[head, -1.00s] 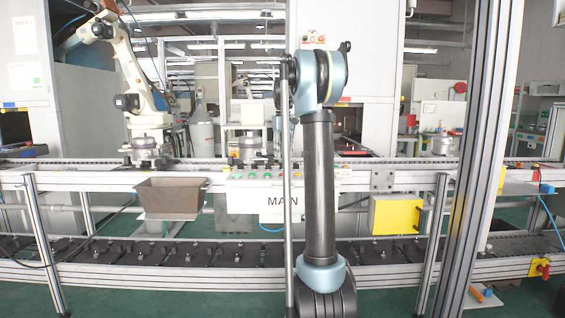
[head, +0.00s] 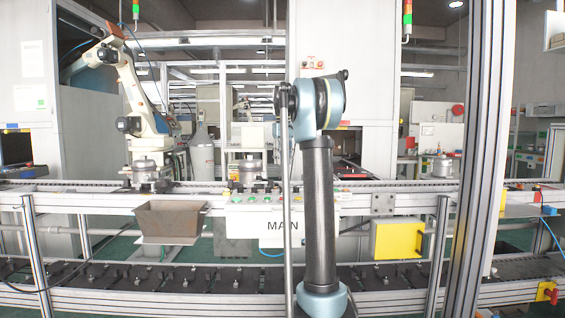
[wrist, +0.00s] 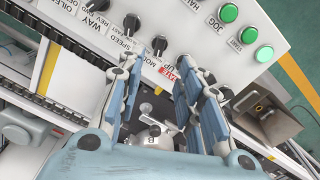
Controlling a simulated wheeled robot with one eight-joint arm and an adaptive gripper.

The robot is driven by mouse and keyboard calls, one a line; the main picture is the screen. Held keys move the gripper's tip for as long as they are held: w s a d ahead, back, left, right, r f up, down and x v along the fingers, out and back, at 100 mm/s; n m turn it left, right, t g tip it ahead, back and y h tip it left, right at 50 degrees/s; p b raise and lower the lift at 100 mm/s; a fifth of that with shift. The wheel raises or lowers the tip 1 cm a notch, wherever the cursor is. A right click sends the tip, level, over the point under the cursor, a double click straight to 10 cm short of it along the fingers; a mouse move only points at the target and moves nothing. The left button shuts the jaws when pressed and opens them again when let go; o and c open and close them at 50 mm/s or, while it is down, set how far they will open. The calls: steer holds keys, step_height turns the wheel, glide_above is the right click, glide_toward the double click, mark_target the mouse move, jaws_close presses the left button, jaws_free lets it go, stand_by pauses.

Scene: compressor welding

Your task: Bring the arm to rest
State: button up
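My arm (head: 319,200) stands upright in the middle of the head view, in front of the conveyor line, with its blue joint at the top. My gripper does not show in the head view. In the wrist view my gripper (wrist: 160,68) is open, its two blue-padded fingers apart. No held object shows between the fingertips. Behind them is a white control panel (wrist: 212,52) with knobs and green buttons. A metal part (wrist: 152,134) shows lower between the fingers, partly hidden by them.
The panel marked MAIN (head: 270,227) is on the conveyor's front, partly behind my arm. A brown bin (head: 170,222) hangs to its left, a yellow box (head: 398,240) to its right. A frame post (head: 478,170) stands at right. A white robot (head: 140,95) stands behind the conveyor.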

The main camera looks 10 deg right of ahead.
steer(key=s+a+f, duration=0.1)
steer(key=s+f, duration=0.3)
steer(key=s, duration=0.5)
steer(key=s+a+f+m+t, duration=0.1)
steer(key=s+f, duration=0.3)
steer(key=s, duration=0.5)
steer(key=s+f, duration=0.4)
steer(key=s, duration=0.5)
steer(key=s+a+f+m+t, duration=0.1)
steer(key=s+f, duration=1.9)
steer(key=f, duration=0.3)
steer(key=shift+m, duration=0.3)
steer(key=shift+a+f, duration=0.1)
